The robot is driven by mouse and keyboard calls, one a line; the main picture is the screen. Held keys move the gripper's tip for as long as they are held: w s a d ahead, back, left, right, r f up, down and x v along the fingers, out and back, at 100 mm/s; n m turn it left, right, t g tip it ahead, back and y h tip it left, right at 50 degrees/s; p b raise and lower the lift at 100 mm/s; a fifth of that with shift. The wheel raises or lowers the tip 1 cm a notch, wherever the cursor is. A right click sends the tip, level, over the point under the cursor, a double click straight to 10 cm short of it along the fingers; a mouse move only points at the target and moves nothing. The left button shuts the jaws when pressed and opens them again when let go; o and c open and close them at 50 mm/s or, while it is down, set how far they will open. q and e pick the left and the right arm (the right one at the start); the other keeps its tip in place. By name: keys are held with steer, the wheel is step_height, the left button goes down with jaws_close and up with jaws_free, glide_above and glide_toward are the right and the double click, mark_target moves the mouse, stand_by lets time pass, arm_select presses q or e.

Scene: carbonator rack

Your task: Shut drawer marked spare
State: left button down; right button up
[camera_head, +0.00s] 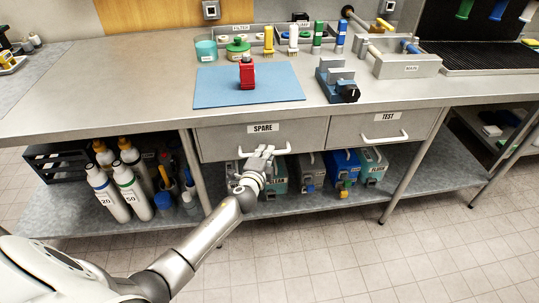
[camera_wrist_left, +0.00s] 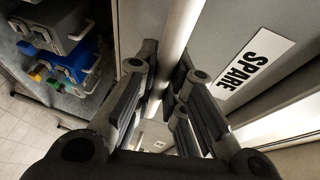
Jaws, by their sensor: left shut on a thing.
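The drawer marked SPARE (camera_head: 222,142) is under the bench at the left, beside the drawer marked TEST. Its front seems flush or nearly flush with the bench; I cannot tell how far out it stands. My left gripper (camera_head: 264,151) is at the drawer's handle (camera_head: 285,151), below the SPARE label. In the left wrist view the pale handle bar (camera_wrist_left: 181,30) runs between the fingers of my left gripper (camera_wrist_left: 168,85), which are shut on it. The SPARE label (camera_wrist_left: 254,66) shows to the right there. My right gripper is in neither view.
The TEST drawer (camera_head: 350,132) with its own handle is to the right. Several labelled boxes (camera_head: 343,165) and gas bottles (camera_head: 107,190) stand on the lower shelf. A blue mat (camera_head: 215,88) with a red object (camera_head: 247,75) lies on the bench. The tiled floor in front is clear.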

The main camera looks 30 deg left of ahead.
arm_select(q)
steer(key=shift+w+f, duration=0.1)
steer(key=shift+w, duration=0.05)
steer(key=shift+a, duration=0.1)
steer(key=c, duration=1.5)
jaws_free()
steer(key=shift+s, duration=0.3)
steer(key=v, duration=1.1)
steer(key=shift+s, duration=0.35)
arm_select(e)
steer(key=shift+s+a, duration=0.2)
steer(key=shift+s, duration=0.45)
